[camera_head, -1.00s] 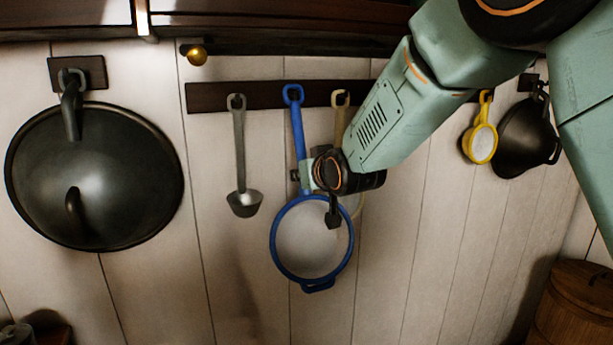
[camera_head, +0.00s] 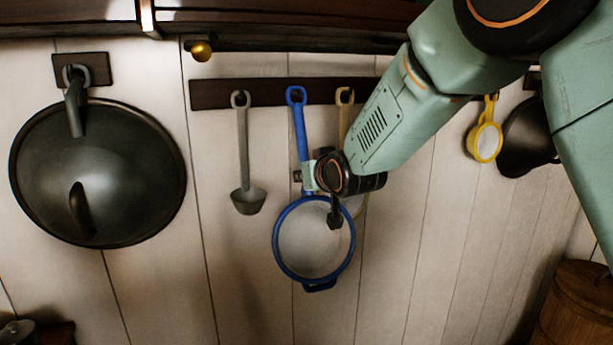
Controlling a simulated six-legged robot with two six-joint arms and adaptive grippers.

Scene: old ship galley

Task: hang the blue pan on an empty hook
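The blue pan (camera_head: 314,245) has a blue rim, a pale greyish bowl and a long blue handle. It hangs upright against the plank wall, its handle's end loop at a hook on the dark rail (camera_head: 265,92). My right gripper (camera_head: 314,190) is at the lower part of the handle, just above the bowl. It covers part of the handle, and one dark finger shows in front of the bowl. Whether the fingers are closed on the handle is hidden. My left gripper is not in view.
A grey ladle (camera_head: 244,160) hangs left of the pan, a tan-handled utensil (camera_head: 344,115) close behind on its right. A yellow pan (camera_head: 485,140) and a dark pan (camera_head: 526,138) hang farther right. A wooden barrel (camera_head: 578,310) stands lower right.

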